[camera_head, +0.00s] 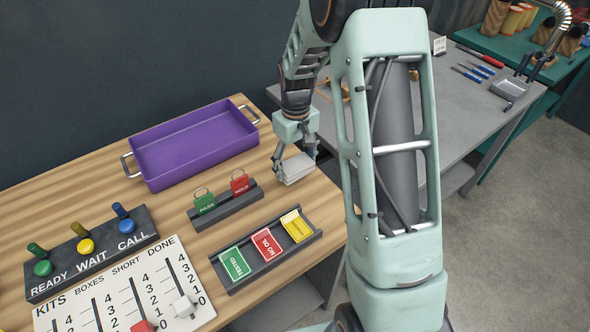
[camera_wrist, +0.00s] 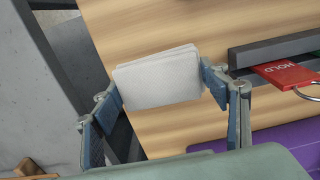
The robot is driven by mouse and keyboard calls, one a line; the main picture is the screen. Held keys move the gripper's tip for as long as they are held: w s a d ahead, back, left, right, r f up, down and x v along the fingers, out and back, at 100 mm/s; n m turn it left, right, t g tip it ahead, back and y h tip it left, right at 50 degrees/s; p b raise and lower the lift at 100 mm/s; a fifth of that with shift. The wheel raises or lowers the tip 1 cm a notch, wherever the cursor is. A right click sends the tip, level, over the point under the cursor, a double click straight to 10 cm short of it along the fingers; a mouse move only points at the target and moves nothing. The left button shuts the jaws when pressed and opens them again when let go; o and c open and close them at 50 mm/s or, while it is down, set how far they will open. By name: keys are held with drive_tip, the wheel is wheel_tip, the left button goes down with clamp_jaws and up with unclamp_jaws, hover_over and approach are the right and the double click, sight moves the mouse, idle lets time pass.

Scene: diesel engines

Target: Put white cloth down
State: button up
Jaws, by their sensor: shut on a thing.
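The white cloth (camera_head: 297,168) is a small folded light-grey to white pad near the right edge of the wooden table (camera_head: 60,215). In the wrist view the cloth (camera_wrist: 157,77) sits between my two blue-grey fingers, which touch its left and right ends. My gripper (camera_head: 295,155) points down and is shut on the cloth; it also shows in the wrist view (camera_wrist: 160,88). The cloth is at or just above the wood; I cannot tell whether it touches.
A purple tray (camera_head: 195,143) stands at the back. A rack with green and red tags (camera_head: 226,205) and a holder with green, red and yellow cards (camera_head: 266,248) are left of the cloth. A button panel (camera_head: 92,252) and slider board (camera_head: 125,295) lie front left. A grey table (camera_head: 450,105) adjoins at right.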

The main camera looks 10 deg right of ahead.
sight(295, 172)
drive_tip(key=shift+w+f, duration=0.25)
drive_tip(key=shift+f, duration=1.75)
drive_tip(key=o, duration=1.3)
wheel_tip(295, 172, up, 12)
drive_tip(key=shift+r, duration=0.15)
